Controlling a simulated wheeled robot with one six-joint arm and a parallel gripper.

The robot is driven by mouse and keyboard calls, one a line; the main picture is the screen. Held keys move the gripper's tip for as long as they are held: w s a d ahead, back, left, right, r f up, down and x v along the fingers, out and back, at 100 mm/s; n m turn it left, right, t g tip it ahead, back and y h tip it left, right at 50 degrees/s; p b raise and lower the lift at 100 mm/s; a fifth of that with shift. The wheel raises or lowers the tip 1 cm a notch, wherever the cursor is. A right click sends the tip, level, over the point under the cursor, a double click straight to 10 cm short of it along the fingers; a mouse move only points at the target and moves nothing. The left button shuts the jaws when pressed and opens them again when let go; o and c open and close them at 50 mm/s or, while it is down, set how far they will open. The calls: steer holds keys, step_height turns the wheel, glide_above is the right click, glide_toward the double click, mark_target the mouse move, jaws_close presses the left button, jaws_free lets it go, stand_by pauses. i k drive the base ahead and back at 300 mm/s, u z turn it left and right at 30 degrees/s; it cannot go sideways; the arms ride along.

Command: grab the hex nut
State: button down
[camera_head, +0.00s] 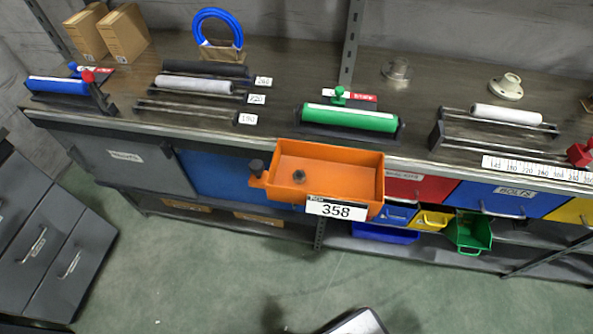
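A small dark piece that looks like the hex nut (299,176) lies in the open orange bin (335,167), toward its left end. It is too small for me to make out its sides or hole. The orange bin sticks out in front of the bench edge and bears a white label reading 358. My gripper does not show in this view.
The bench top (290,75) holds a blue roller (58,85), a grey roller (194,84), a green roller (349,118) and a white roller (505,115) on racks. Drawers and small coloured bins sit below. Grey cabinets (45,245) stand left; the green floor (200,270) in front is mostly clear.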

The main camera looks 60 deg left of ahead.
mark_target(299, 176)
steer(key=u, duration=2.6)
steer(key=k, duration=0.5)
steer(key=z, duration=0.85)
steer(key=i, duration=0.65)
steer(key=u, duration=1.15)
